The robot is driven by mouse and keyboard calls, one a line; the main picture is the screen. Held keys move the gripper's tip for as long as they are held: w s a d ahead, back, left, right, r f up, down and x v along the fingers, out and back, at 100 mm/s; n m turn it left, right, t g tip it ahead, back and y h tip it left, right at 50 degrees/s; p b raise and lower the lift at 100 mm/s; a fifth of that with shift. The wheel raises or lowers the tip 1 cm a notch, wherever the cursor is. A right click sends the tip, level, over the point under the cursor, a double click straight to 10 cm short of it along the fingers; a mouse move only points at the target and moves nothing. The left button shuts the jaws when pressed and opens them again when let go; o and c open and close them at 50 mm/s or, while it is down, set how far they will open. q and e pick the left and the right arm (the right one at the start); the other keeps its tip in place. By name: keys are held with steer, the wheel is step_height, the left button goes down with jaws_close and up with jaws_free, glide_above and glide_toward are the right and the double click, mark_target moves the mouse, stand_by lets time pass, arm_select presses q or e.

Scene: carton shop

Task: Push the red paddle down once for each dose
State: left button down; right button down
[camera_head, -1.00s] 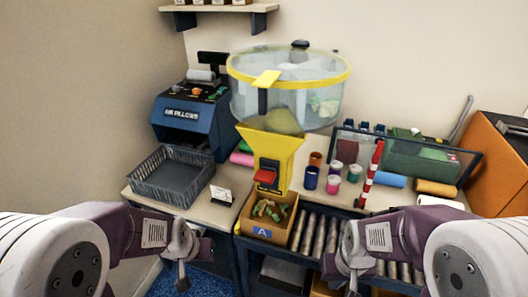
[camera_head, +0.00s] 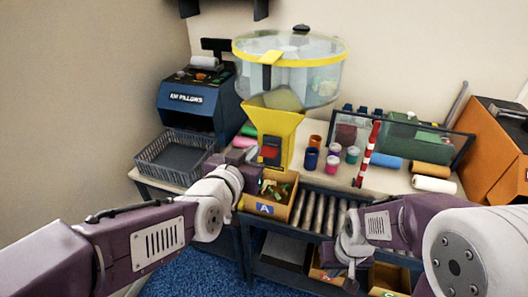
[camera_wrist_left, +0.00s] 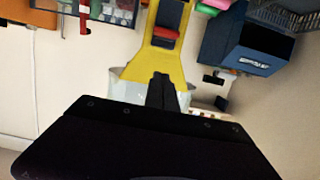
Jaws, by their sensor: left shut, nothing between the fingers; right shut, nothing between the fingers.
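The red paddle (camera_head: 269,152) sits in a dark recess on the front of the yellow dispenser chute (camera_head: 287,124). It also shows in the left wrist view (camera_wrist_left: 166,34). My left gripper (camera_head: 254,178) is shut and empty, just in front of the chute and a little below the paddle in the head view. Its dark fingers (camera_wrist_left: 161,84) overlap the yellow chute in the wrist view, and I cannot tell whether they touch anything. The carton marked A (camera_head: 265,209) stands under the chute with green and tan pieces in it. My right gripper (camera_head: 352,275) is shut, low at the front right.
A clear drum (camera_head: 312,84) with a yellow rim tops the dispenser. A grey basket (camera_head: 152,158) and the blue air-pillow machine (camera_head: 190,105) stand left. Rollers (camera_head: 318,215) run right of the carton. Paint-like cups (camera_head: 333,164) and a red-white striped post (camera_head: 368,155) stand right.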

arm_select(q)
glide_above(264, 151)
steer(key=s, duration=0.3)
step_height(264, 151, down, 2)
steer(key=f, duration=0.3)
steer(key=shift+w+d+f, duration=0.1)
steer(key=shift+w+f, duration=0.05)
steer(key=shift+w, duration=0.1)
steer(key=shift+f, duration=0.6)
